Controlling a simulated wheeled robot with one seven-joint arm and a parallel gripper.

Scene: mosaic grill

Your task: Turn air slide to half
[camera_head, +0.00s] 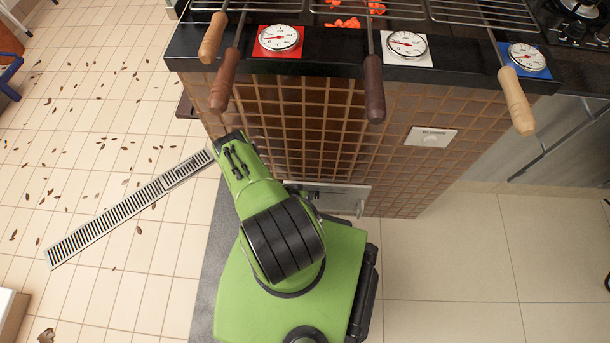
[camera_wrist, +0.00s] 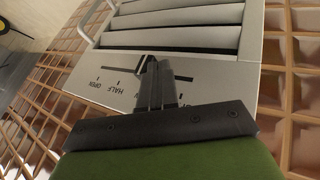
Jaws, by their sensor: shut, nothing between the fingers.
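The slide's small dark tab (camera_wrist: 146,63) stands at the slot, to the right of the HALF mark. My gripper (camera_wrist: 160,66) is shut and empty, its fingertips right beside the tab; whether they touch it I cannot tell. The fingers hide part of the slot and any mark behind them. In the head view the metal panel (camera_head: 347,194) sits low on the tiled grill front, partly behind my arm.
The brown tiled grill base (camera_head: 340,130) surrounds the panel. Wooden skewer handles (camera_head: 374,90) overhang the black counter edge above. Three dial gauges, one on a red plate (camera_head: 279,40), lie on the counter. A white wall plate (camera_head: 430,137) is to the right.

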